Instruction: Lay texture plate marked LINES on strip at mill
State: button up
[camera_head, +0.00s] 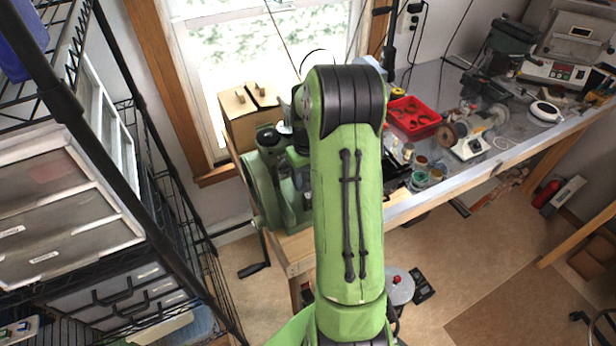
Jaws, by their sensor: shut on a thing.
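The mill (262,195) is a green machine on a wooden stand at the left end of the bench, below the window. A dark crank handle hangs low on its left. My raised green arm stands in front of its right side and covers part of it. My gripper is hidden behind the arm, so I cannot see its jaws or anything in them. I can make out neither the texture plate marked LINES nor the strip.
A wooden box (245,125) stands behind the mill. A red tray (412,118), small jars (421,172) and a bench grinder (468,135) crowd the bench to the right. A wire rack with drawers (70,215) fills the left side. Floor between is open.

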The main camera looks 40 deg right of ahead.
jog(key=shift+f, duration=0.2)
dwell(0.4)
jog(key=o, duration=1.1)
jog(key=shift+o, duration=0.2)
